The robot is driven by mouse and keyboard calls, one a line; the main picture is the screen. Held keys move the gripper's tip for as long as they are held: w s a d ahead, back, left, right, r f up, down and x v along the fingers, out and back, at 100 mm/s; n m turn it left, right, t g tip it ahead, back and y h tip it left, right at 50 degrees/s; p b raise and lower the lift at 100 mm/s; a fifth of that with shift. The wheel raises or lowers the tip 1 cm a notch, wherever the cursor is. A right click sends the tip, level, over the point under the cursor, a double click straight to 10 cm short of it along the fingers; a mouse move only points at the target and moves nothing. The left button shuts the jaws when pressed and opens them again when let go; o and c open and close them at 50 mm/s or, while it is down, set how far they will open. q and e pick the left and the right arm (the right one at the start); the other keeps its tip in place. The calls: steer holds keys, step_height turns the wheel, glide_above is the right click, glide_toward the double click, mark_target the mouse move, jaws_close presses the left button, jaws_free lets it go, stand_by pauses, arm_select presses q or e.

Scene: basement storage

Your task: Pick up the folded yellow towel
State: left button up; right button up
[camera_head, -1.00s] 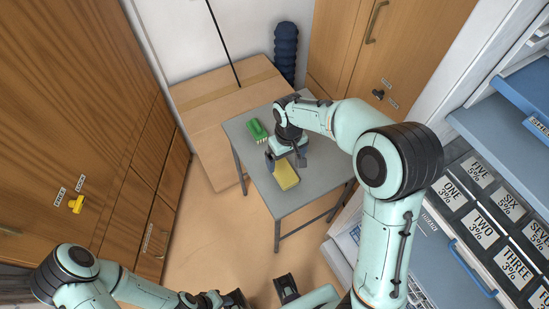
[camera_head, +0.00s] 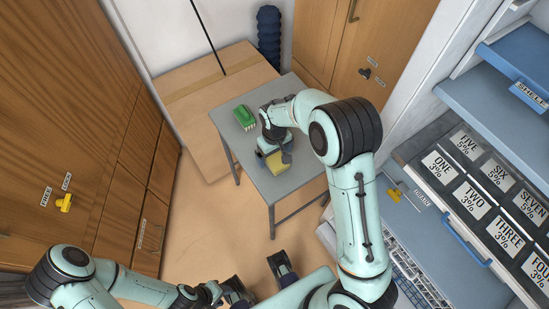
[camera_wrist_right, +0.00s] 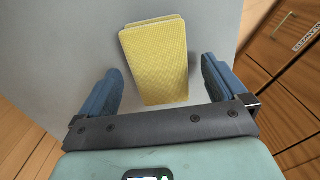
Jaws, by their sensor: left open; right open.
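The folded yellow towel (camera_head: 277,163) lies on the grey table, partly hidden by my right gripper in the head view. In the right wrist view the towel (camera_wrist_right: 158,60) lies lengthwise between the two blue fingers, its near end close to the palm. My right gripper (camera_wrist_right: 160,85) is open, with one finger on each side of the towel and a gap on both sides. In the head view the right gripper (camera_head: 273,151) points down at the towel. My left gripper (camera_head: 259,277) is open and empty, low in the picture and away from the table.
The grey table (camera_head: 292,93) also bears a green brush (camera_head: 243,118) near its left edge. A cardboard box (camera_head: 190,115) stands behind left, and a dark blue roll (camera_head: 268,35) behind. Wooden cabinets (camera_head: 75,90) line the left; drawers and blue shelves (camera_head: 495,130) the right.

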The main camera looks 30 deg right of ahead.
mark_target(274, 156)
steer(key=shift+f, duration=0.9)
steer(key=c, duration=1.1)
steer(key=shift+r, duration=0.2)
steer(key=shift+c, duration=0.2)
step_height(274, 156, up, 20)
steer(key=p, duration=0.2)
steer(key=shift+f, duration=0.15)
